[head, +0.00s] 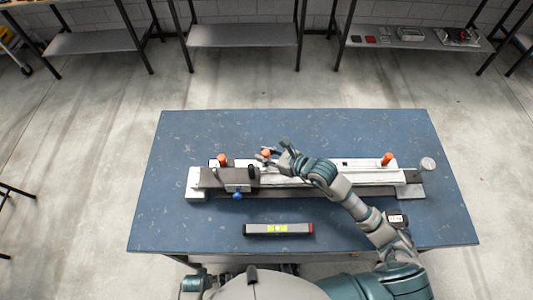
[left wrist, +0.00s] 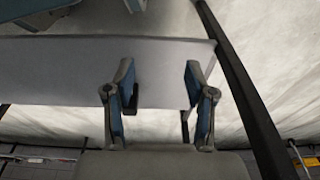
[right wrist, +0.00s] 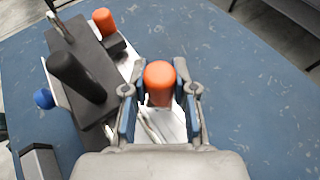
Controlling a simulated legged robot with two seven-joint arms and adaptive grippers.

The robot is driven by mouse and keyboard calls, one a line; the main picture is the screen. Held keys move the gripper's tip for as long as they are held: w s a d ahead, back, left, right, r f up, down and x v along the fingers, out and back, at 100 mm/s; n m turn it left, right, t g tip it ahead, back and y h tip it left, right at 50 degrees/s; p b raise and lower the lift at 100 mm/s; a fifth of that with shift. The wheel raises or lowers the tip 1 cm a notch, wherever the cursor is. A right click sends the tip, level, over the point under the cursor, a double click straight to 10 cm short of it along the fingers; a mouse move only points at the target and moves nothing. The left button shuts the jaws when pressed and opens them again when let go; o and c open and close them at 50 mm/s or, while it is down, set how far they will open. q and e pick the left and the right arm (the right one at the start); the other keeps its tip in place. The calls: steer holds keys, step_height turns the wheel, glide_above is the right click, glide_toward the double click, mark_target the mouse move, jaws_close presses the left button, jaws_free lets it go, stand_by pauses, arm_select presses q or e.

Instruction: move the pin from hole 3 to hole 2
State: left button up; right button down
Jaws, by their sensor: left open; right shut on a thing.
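My right gripper (head: 273,155) is at the left-middle of the white rail (head: 292,169) in the head view. In the right wrist view my right gripper (right wrist: 161,112) is shut on an orange-topped pin (right wrist: 160,80), which stands between its fingers; the same pin (head: 266,153) shows small in the head view. I cannot tell whether its lower end is in a hole. A second orange pin (head: 222,159) stands at the rail's left, and a third (head: 387,158) at its right. Hole numbers are not readable. My left gripper (left wrist: 160,95) is open and empty, away from the rail.
The rail lies on a blue table (head: 210,130). A dark clamp with a black handle (right wrist: 76,76) and blue knob (head: 238,194) sits left of my right gripper. A spirit level (head: 279,229) lies in front; a clear round item (head: 428,163) is at right.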

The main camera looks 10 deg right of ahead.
steer(key=shift+a+f, duration=0.5)
steer(key=shift+f, duration=0.2)
steer(key=shift+f+b, duration=0.1)
steer(key=shift+b, duration=0.25)
steer(key=shift+d+f, duration=0.4)
steer(key=shift+f, duration=0.05)
steer(key=shift+a+b, duration=0.15)
steer(key=shift+b, duration=0.15)
arm_select(q)
steer(key=r, duration=0.3)
steer(key=shift+w+a+r, duration=0.3)
steer(key=shift+w+a, duration=0.05)
steer(key=shift+s+a, duration=0.1)
arm_select(e)
steer(key=shift+a, duration=0.1)
